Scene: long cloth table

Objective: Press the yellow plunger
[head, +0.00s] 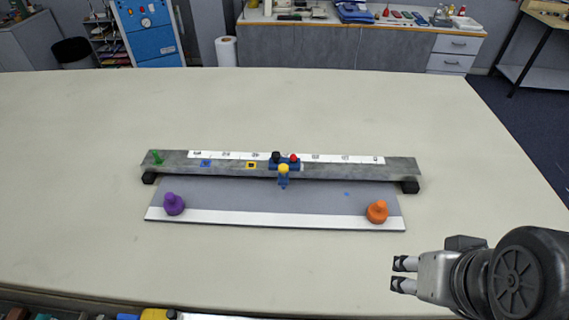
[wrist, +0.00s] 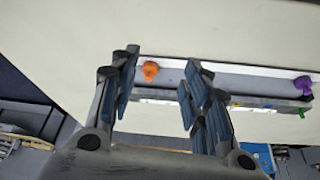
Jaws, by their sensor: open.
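The yellow plunger (head: 284,169) stands upright on a small blue carriage (head: 283,183) near the middle of the grey rail, in the head view. A black knob (head: 276,157) and a red knob (head: 294,158) sit just behind it on a blue block. My gripper (head: 399,274) is at the lower right of the head view, apart from the plunger and in front of the orange knob. Its fingers are open and empty. In the wrist view the fingers (wrist: 158,76) spread apart, and I cannot make out the yellow plunger there.
The grey rail (head: 345,167) has a white scale strip and black feet. A grey board (head: 250,200) in front carries a purple knob (head: 174,204) and an orange knob (head: 377,211). A green peg (head: 157,156) stands at the rail's left end. The surrounding table (head: 100,250) is clear.

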